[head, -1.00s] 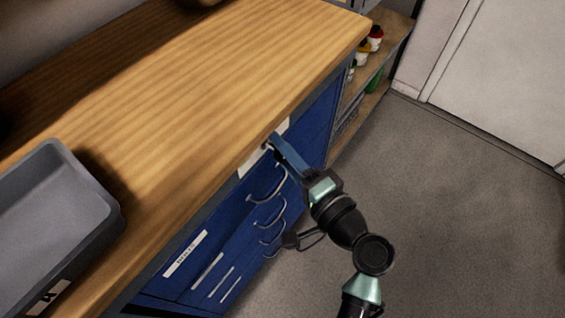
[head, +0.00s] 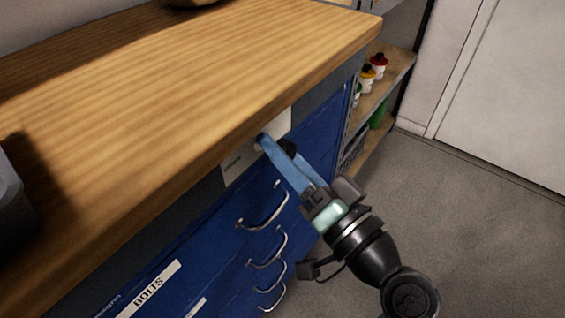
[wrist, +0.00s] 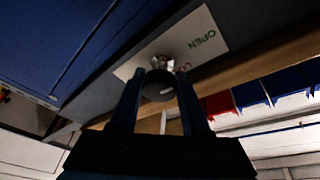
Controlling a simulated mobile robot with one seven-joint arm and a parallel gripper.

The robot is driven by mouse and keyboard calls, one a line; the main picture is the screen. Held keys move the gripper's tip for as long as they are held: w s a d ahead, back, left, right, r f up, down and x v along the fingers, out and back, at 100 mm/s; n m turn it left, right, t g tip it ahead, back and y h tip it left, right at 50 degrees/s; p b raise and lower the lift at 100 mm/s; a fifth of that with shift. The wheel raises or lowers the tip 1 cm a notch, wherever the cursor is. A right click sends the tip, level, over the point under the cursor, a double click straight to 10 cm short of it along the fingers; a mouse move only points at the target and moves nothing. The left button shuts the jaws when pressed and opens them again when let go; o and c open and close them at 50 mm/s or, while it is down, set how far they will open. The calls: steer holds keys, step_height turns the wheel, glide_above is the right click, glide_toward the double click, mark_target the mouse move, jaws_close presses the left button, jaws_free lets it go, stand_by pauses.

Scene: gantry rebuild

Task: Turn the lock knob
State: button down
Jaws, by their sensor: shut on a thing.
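The lock knob (wrist: 158,84) is a round dark piece on a silvery stem, seen in the wrist view in front of a pale plate (wrist: 192,40) marked "OPEN". The plate also shows in the head view (head: 240,160), on the blue cabinet front just below the wooden top. My gripper (wrist: 160,90) is shut on the knob, one finger on each side of it. In the head view my gripper (head: 264,142) reaches the plate with its blue fingers, which hide most of the knob.
The wooden worktop (head: 180,90) overhangs right above my gripper. Drawer handles (head: 265,210) stick out below it, near my wrist. A grey bin (head: 12,205) stands on the worktop at the left. A shelf with bottles (head: 378,66) is beyond the cabinet. The floor at right is clear.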

stand_by(0.5)
steer(key=shift+c, duration=1.9)
jaws_free()
steer(key=p+v, duration=0.1)
steer(key=v, duration=1.2)
